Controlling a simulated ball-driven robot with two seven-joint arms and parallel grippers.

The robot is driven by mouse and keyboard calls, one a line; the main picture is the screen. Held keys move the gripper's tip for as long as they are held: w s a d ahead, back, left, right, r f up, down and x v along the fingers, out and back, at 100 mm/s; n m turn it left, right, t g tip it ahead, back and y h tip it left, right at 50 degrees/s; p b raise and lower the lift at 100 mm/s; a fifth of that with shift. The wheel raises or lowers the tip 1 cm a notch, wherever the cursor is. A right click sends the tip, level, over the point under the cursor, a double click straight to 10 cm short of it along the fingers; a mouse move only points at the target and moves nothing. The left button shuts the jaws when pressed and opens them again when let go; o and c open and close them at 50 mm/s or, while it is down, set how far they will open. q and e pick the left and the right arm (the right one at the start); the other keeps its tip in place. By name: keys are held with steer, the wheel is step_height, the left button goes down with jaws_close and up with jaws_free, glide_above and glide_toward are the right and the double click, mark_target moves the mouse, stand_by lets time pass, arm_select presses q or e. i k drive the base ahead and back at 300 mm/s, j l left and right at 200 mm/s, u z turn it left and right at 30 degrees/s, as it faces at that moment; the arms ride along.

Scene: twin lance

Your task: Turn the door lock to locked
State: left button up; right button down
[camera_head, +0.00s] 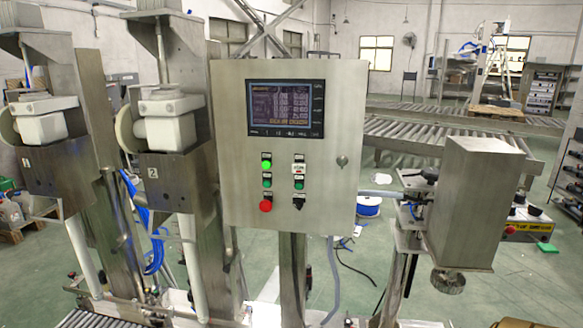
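The door lock (342,160) is a small round dark-and-metal piece near the right edge of the grey control cabinet door (235,130). It is too small to tell which way its slot or key points. The cabinet door looks closed. Neither of my grippers can be made out in this view, and nothing is touching the lock.
The cabinet front carries a screen (286,108), a green lit button (266,164), a red button (265,206) and a black selector switch (298,202). Filling machines (170,120) stand close on the left. A metal box (465,205) stands right of the cabinet.

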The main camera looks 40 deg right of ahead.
mark_target(341, 162)
steer(key=z, duration=1.75)
